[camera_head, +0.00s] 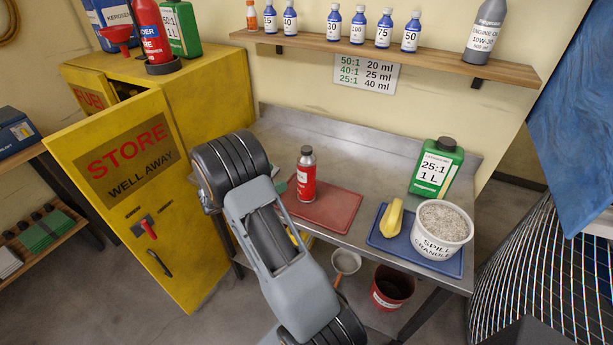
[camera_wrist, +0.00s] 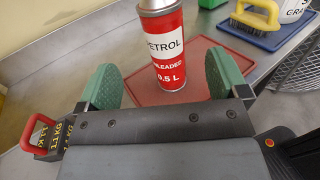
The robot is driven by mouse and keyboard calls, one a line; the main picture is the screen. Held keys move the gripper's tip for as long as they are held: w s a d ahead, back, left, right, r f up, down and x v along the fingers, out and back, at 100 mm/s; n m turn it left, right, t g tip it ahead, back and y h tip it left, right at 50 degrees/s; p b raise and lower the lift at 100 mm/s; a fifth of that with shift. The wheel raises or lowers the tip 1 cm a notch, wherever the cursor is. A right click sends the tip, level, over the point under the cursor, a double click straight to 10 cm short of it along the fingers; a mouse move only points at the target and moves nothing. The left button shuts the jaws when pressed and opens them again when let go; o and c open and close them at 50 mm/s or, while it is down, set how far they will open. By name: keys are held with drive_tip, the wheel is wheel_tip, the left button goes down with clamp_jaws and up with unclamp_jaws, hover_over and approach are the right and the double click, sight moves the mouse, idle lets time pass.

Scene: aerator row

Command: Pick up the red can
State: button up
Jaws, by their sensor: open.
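The red can (camera_head: 306,176) stands upright on a red mat (camera_head: 336,208) on the metal bench. It has a grey top and a label reading petrol, 0.5 L. In the wrist view the can (camera_wrist: 163,50) stands beyond my gripper (camera_wrist: 160,85), in line with the gap between the green-padded fingers. My gripper is open, with one finger to each side of the can's line and nothing held. In the head view my arm hides most of the gripper, left of the can. I cannot tell whether the fingertips reach beside the can.
A blue mat (camera_head: 383,242) to the right holds a white granule tub (camera_head: 444,232) and a yellow-handled brush (camera_head: 392,217). A green 1 L container (camera_head: 437,168) stands behind. A shelf (camera_head: 400,57) with bottles hangs above. The open yellow cabinet door (camera_head: 135,230) is left of my arm.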

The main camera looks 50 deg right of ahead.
sight(307, 165)
drive_tip(key=p+x, duration=0.3)
drive_tip(key=x, duration=0.8)
drive_tip(key=shift+s+d, duration=0.15)
drive_tip(key=shift+d, duration=0.05)
drive_tip(key=shift+f, duration=0.1)
drive_tip(key=c, duration=1.1)
drive_tip(key=shift+o, duration=0.2)
